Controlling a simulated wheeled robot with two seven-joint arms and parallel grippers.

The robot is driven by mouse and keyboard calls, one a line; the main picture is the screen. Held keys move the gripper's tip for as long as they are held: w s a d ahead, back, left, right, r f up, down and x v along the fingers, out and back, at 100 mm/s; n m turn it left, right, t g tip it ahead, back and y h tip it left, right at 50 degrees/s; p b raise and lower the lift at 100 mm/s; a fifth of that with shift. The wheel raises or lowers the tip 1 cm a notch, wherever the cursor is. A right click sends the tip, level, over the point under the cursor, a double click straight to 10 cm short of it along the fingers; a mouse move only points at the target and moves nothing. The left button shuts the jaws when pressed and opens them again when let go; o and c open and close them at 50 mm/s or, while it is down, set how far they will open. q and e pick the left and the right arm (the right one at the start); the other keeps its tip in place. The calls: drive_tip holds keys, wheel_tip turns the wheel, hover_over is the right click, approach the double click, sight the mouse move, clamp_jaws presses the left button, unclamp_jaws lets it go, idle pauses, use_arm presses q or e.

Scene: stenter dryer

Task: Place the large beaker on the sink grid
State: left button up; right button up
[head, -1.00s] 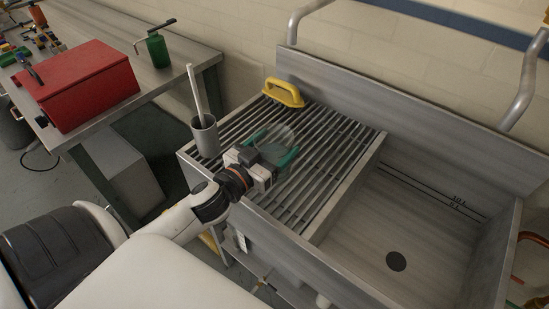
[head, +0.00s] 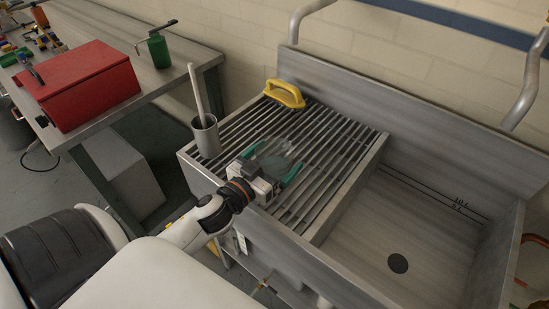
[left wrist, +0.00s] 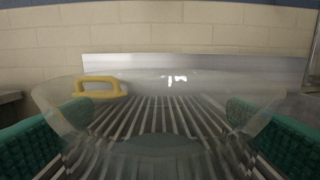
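The large beaker (head: 281,153) is clear glass and stands roughly upright between the green fingers of my left gripper (head: 272,163). In the left wrist view the beaker (left wrist: 158,145) fills the middle, with a green finger at each side and its walls against them. My left gripper appears shut on it. The sink grid (head: 325,150) is a set of metal bars left of the basin. The beaker is over the front middle part of the grid, very low; I cannot tell whether its base touches the bars. My right gripper is not in view.
A grey cup with a stick (head: 205,135) stands at the grid's left edge. A yellow handle-shaped object (head: 285,93) lies at the back of the grid. The sink basin (head: 415,225) is empty. A red box (head: 80,85) and green bottle (head: 158,50) stand on the left bench.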

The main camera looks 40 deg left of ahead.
use_arm(q)
drive_tip(key=shift+r, duration=0.2)
drive_tip(key=shift+s+f, duration=0.15)
drive_tip(key=shift+s, duration=0.15)
drive_tip(key=s+a+b, duration=0.1)
drive_tip(key=s+b, duration=0.1)
drive_tip(key=s, duration=0.9)
drive_tip(key=shift+s, duration=0.2)
